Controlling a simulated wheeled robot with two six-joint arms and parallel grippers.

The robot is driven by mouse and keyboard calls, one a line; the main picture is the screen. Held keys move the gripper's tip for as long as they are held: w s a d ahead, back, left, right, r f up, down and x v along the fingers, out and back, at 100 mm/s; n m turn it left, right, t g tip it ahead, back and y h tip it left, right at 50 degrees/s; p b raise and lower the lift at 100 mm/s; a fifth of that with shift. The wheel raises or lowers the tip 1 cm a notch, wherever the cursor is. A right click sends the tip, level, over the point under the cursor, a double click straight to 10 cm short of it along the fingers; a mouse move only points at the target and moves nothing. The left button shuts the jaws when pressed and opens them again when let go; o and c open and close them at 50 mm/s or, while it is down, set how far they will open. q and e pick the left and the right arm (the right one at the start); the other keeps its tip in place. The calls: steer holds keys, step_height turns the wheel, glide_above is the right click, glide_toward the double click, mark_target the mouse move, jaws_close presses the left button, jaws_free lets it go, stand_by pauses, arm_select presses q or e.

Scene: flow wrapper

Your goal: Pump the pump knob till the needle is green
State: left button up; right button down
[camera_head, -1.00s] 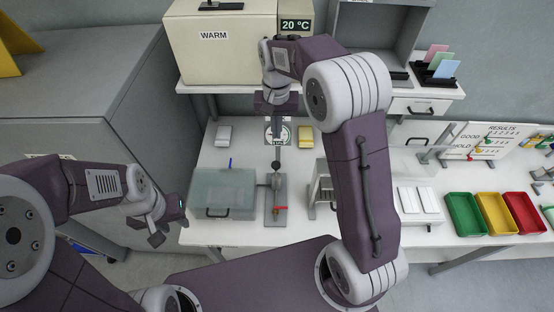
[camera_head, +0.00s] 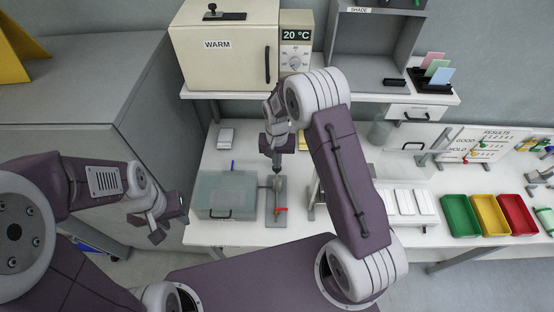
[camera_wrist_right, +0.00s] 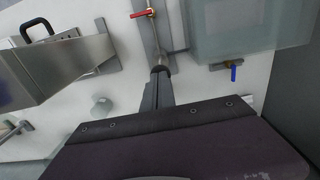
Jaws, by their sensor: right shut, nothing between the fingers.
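The pump stands on a narrow grey base plate (camera_head: 269,214) on the white table, with a red lever (camera_head: 281,210) at its front. Its dark round knob (camera_wrist_right: 160,70) shows in the right wrist view, right at the fingertips; whether they touch it I cannot tell. My right gripper (camera_head: 277,169) is shut and empty, pointing down over the pump, and it also shows in the right wrist view (camera_wrist_right: 157,88). The gauge and its needle are hidden behind my right gripper in the head view. My left gripper (camera_head: 160,222) hangs left of the table, its fingers unclear.
A translucent box (camera_head: 227,193) stands just left of the pump, with a blue lever (camera_wrist_right: 234,70) beside it. A metal holder (camera_wrist_right: 70,65) stands on the pump's other side. The WARM oven (camera_head: 222,55) sits on the shelf behind. Green, yellow and red trays (camera_head: 460,216) lie right.

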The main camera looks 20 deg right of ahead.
mark_target(277, 171)
steer(key=shift+f, duration=0.15)
step_height(277, 171, down, 5)
steer(key=b, duration=0.4)
steer(key=shift+f, duration=0.2)
steer(key=shift+s+r, duration=0.2)
steer(key=shift+s, duration=0.05)
